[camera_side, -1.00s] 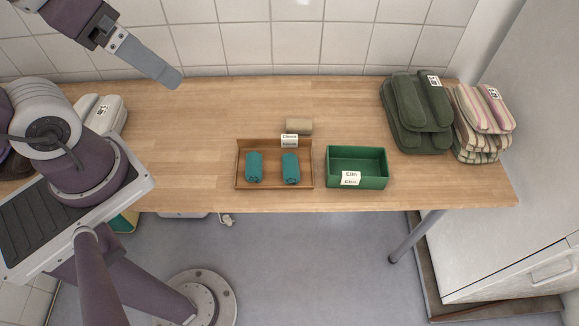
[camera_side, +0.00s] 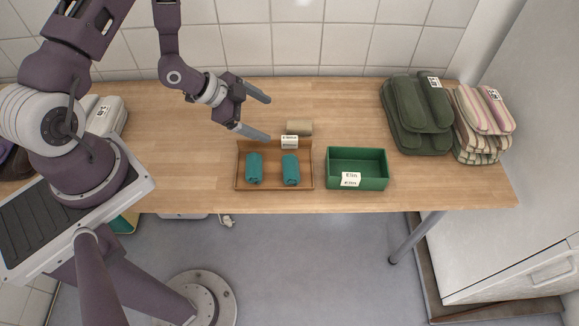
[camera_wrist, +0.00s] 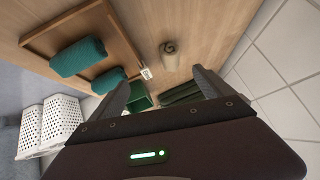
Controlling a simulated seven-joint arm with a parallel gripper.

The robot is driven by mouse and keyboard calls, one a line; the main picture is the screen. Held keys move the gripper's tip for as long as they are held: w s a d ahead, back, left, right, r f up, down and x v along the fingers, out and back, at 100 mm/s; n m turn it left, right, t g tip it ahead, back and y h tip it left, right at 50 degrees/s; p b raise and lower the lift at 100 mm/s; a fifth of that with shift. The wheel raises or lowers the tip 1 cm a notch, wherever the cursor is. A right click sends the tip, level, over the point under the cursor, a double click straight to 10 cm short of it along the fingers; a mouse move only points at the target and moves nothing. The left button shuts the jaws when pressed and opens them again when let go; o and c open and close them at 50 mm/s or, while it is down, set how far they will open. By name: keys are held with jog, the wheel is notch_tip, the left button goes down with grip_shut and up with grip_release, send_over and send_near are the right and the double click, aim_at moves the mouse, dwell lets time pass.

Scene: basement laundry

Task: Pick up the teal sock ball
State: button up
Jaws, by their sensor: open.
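Two teal sock balls lie in a brown wooden tray (camera_side: 274,187) on the table. The left sock ball (camera_side: 254,169) and the right sock ball (camera_side: 291,170) lie side by side, apart from each other. In the wrist view both show at the upper left, one teal roll (camera_wrist: 78,57) larger and the other teal roll (camera_wrist: 109,80) nearer the fingers. My gripper (camera_side: 262,116) is open and empty, above the table behind and to the left of the tray. Its fingers (camera_wrist: 160,87) show in the wrist view with nothing between them.
A beige roll (camera_side: 299,127) lies behind the tray by a white label card (camera_side: 289,141). A green box (camera_side: 357,184) with a label stands right of the tray. Green folded cloths (camera_side: 416,118) and striped ones (camera_side: 482,125) are stacked at the right. The table's left middle is clear.

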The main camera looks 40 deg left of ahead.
aim_at(285, 165)
jog(key=s+d+f+h, duration=0.2)
jog(key=s+d+f, duration=0.1)
jog(key=shift+s+f, duration=0.25)
jog(key=shift+f, duration=0.05)
jog(key=s+d+t, duration=0.1)
jog(key=s+d+n+h, duration=0.1)
jog(key=s, duration=0.1)
jog(key=s+d+t+h, duration=0.1)
jog(key=shift+s+d+f+n+t, duration=0.15)
jog(key=shift+d+f+n+t, duration=0.15)
jog(key=shift+f+n, duration=0.1)
jog(key=x, duration=0.7)
jog(key=shift+s+d+r, duration=0.1)
jog(key=shift+d+r, duration=0.1)
jog(key=shift+r, duration=0.05)
jog(key=c, duration=1.5)
